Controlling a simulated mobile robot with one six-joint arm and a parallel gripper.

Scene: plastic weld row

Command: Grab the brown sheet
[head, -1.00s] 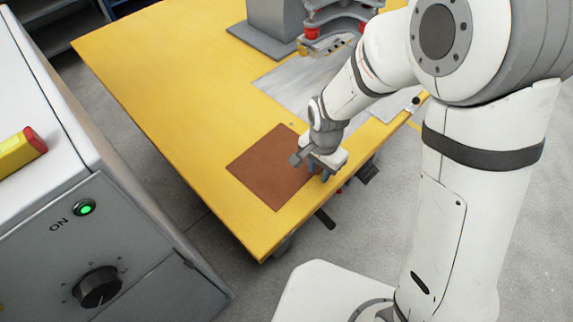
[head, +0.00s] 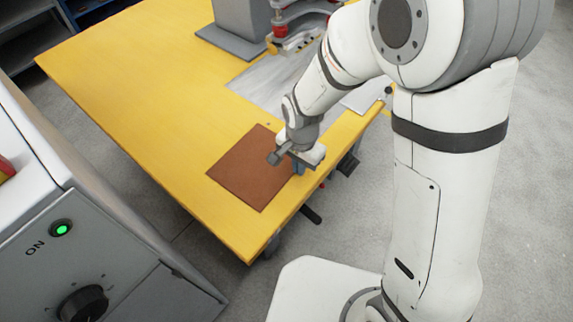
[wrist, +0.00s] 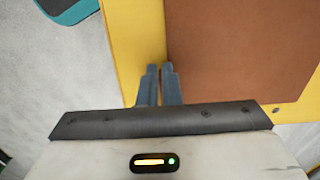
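The brown sheet (head: 245,172) is a flat square lying on the yellow table near its front right edge. It also fills much of the upper right of the wrist view (wrist: 240,50). My gripper (head: 298,168) points down at the sheet's right-hand edge. In the wrist view its two blue-grey fingers (wrist: 160,70) are close together at the sheet's edge, with only a narrow gap between them. They look shut on that edge, though the contact itself is hidden.
The yellow table (head: 130,75) has free room left of the sheet. A grey plate (head: 265,85) and a machine with red parts (head: 290,30) stand behind. A grey cabinet with a green lamp (head: 62,229) stands at the left.

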